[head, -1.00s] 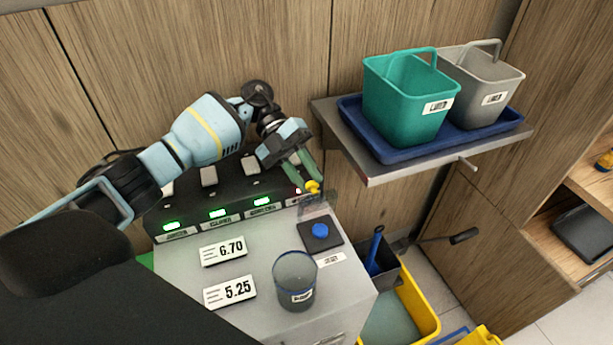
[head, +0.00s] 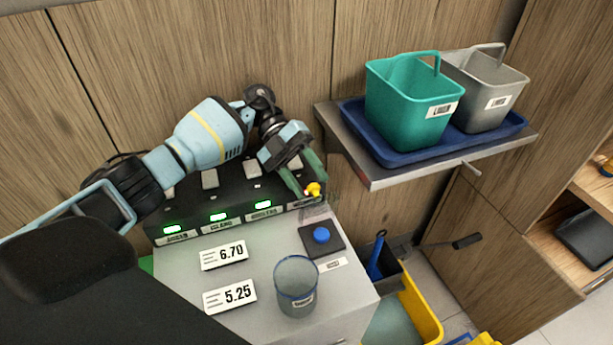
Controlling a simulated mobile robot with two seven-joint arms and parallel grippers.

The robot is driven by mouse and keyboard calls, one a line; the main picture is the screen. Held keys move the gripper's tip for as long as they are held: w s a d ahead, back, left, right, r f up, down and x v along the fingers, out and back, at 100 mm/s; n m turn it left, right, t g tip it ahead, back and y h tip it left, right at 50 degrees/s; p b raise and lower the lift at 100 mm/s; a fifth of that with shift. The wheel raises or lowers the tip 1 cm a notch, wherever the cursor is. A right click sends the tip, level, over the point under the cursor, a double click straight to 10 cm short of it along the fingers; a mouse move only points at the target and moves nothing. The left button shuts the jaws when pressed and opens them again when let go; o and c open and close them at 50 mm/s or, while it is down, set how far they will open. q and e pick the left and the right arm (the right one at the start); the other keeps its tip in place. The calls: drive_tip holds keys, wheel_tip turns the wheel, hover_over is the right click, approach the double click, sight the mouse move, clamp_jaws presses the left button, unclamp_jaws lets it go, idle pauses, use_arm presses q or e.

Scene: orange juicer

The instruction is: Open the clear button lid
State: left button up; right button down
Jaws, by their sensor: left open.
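The clear lid (head: 317,212) is a faint transparent piece at the back edge of a dark square pad (head: 335,247). It appears raised, and its exact angle is hard to tell. A blue round button (head: 321,235) on the pad shows uncovered. My left gripper (head: 309,187) is open, with green fingers pointing down just behind and above the lid. A small yellow part (head: 314,189) shows at its fingertips; I cannot tell whether they touch it or the lid. My right gripper is not in view.
A clear cup (head: 296,287) stands in front of the pad. Price signs (head: 224,251) lie to the left. A black panel with green lights (head: 218,217) runs along the back. A shelf (head: 385,180) with green and grey buckets juts out at the right.

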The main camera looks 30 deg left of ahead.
use_arm(q)
drive_tip(key=s+d+r, duration=0.2)
drive_tip(key=s+d, duration=0.1)
drive_tip(key=s, duration=0.4)
drive_tip(key=s+d+r, duration=0.3)
drive_tip(key=s, duration=0.4)
drive_tip(key=shift+s+d+p, duration=0.3)
drive_tip(key=shift+d+p, duration=0.05)
drive_tip(key=shift+p, duration=0.05)
idle(0.5)
